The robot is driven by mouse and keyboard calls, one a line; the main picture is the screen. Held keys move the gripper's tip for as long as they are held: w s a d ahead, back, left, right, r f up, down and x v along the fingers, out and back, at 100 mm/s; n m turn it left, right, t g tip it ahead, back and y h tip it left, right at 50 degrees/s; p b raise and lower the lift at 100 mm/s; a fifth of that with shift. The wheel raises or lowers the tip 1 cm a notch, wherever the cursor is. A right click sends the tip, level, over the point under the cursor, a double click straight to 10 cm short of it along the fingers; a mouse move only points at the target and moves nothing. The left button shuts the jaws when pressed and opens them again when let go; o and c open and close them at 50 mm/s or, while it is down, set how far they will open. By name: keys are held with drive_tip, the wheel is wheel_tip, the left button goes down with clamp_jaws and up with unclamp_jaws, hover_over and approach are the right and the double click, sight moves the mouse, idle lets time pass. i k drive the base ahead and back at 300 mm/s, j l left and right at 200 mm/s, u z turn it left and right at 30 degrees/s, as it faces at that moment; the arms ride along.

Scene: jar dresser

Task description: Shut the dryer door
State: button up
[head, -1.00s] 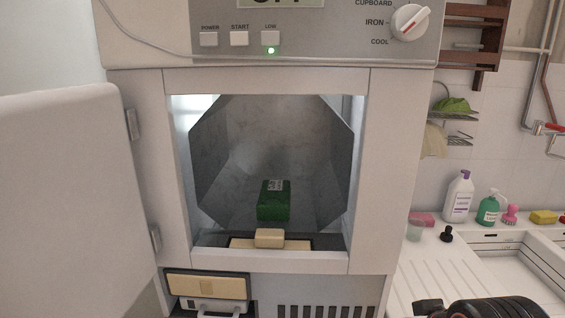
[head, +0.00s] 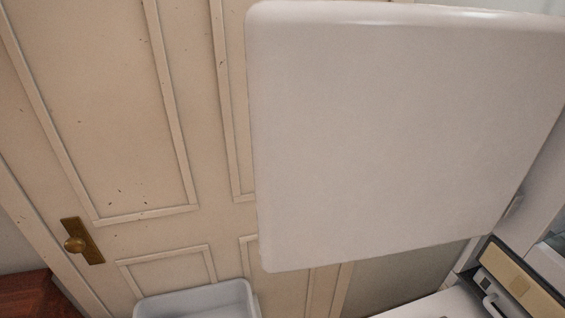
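The dryer door (head: 400,140) is a large white panel with rounded corners, standing wide open and filling the upper right of the head view. Its hinge side is at the right, by the dryer's front edge (head: 541,200). The dryer's opening is out of view. My gripper is not in this view, so its place relative to the door does not show.
A cream panelled room door (head: 120,120) with a brass knob (head: 76,244) stands behind the dryer door. A pale plastic tub (head: 198,300) is at the bottom. A reddish-brown wooden piece (head: 35,297) is at the lower left. A beige-fronted drawer (head: 520,282) is at the lower right.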

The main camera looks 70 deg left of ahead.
sight(377, 129)
drive_tip(key=k+j+u, duration=0.15)
drive_tip(key=u, duration=1.75)
